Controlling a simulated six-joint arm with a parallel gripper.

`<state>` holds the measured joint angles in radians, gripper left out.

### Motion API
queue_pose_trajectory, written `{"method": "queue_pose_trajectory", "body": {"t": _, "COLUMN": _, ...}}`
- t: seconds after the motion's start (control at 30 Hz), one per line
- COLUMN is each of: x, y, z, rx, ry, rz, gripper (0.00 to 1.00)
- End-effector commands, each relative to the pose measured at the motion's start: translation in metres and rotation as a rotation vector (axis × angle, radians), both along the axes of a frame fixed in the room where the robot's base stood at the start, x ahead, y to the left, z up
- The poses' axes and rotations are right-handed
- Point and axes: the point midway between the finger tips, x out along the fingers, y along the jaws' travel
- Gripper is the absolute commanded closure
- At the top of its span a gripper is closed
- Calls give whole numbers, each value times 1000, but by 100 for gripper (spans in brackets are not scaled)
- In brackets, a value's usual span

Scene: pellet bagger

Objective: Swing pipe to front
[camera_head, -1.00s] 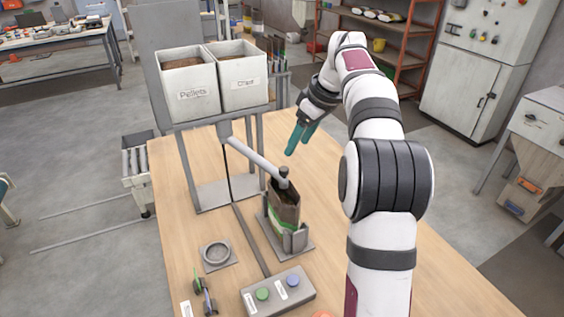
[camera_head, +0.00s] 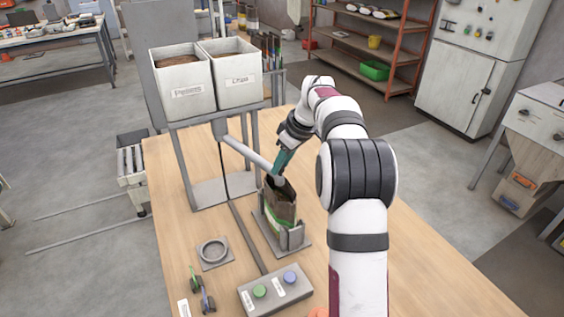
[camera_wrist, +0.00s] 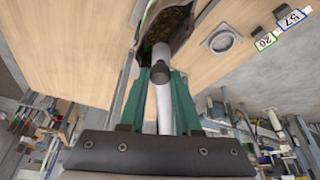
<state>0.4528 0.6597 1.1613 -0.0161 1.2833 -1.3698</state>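The pale grey pipe (camera_head: 248,151) slopes down from under the twin hoppers to the open top of a bag (camera_head: 283,208) in a grey holder (camera_head: 292,236). My gripper (camera_head: 279,163) is at the pipe's lower end and hides its dark knob in the head view. In the wrist view the knob (camera_wrist: 160,74) and the pipe (camera_wrist: 163,110) lie between the two green fingers of my gripper (camera_wrist: 160,77). The fingers are apart, one on each side of the knob, and look not closed on it. The pipe's mouth points into the bag (camera_wrist: 184,22).
The Pellets hopper (camera_head: 184,92) and its neighbour (camera_head: 236,82) stand on a grey frame behind. A round ring fixture (camera_head: 213,252), numbered tags (camera_head: 202,290) and a button box (camera_head: 275,290) lie at the front. The right of the table (camera_head: 350,235) is partly covered by my arm.

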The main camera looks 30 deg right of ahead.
Motion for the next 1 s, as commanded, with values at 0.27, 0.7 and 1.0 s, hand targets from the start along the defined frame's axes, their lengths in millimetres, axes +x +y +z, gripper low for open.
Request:
{"method": "queue_pose_trajectory", "body": {"t": 0.27, "x": 0, "y": 0, "z": 0, "rx": 0, "ry": 0, "rz": 0, "gripper": 100}}
{"method": "queue_pose_trajectory", "body": {"t": 0.7, "x": 0, "y": 0, "z": 1, "rx": 0, "ry": 0, "rz": 0, "gripper": 100}}
{"method": "queue_pose_trajectory", "body": {"t": 1.0, "x": 0, "y": 0, "z": 1, "rx": -1, "ry": 0, "rz": 0, "gripper": 100}}
